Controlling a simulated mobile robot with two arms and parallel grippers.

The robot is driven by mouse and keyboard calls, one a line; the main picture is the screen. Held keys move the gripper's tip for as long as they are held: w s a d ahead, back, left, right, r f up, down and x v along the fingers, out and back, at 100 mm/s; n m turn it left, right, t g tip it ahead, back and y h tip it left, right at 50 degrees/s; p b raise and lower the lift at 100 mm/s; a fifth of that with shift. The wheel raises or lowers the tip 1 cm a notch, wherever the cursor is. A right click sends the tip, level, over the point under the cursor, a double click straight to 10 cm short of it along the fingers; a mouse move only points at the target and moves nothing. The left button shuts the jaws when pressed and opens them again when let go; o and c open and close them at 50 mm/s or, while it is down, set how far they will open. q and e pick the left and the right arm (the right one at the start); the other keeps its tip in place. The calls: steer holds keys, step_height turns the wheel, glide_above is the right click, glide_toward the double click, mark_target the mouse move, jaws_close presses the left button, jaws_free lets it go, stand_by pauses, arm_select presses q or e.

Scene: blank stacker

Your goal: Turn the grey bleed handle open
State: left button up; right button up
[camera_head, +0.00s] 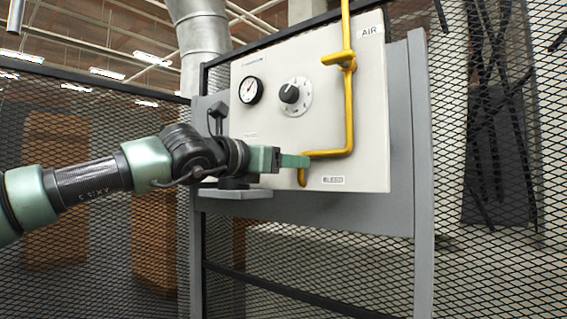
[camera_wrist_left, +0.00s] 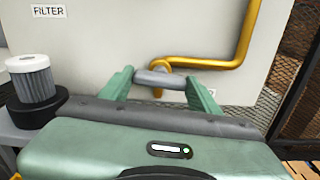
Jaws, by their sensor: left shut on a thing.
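The grey bleed handle (camera_wrist_left: 160,78) shows in the left wrist view, at the lower end of the yellow pipe (camera_wrist_left: 212,63) on the pale panel. It lies nearly level across that picture, between the two green fingers of my left gripper (camera_wrist_left: 160,84). The fingers close on its two ends. In the head view my left gripper (camera_head: 292,161) is at the panel's lower part, beside the yellow pipe's bottom bend (camera_head: 328,153). The handle is hidden behind the fingers there. My right gripper is in neither view.
The panel (camera_head: 350,110) also carries a gauge (camera_head: 250,90) and a black knob (camera_head: 290,93) above my gripper. Wire mesh fencing (camera_head: 490,200) surrounds the panel frame.

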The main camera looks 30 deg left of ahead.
arm_select(q)
steer(key=shift+m, duration=8.4)
steer(key=o, duration=1.4)
steer(key=shift+s, duration=0.1)
steer(key=s, duration=0.2)
steer(key=s+b, duration=0.1)
steer(key=s, duration=0.4)
steer(key=shift+s+a+b, duration=0.25)
steer(key=shift+a+b, duration=0.05)
steer(key=shift+b, duration=0.1)
steer(key=shift+f, duration=0.1)
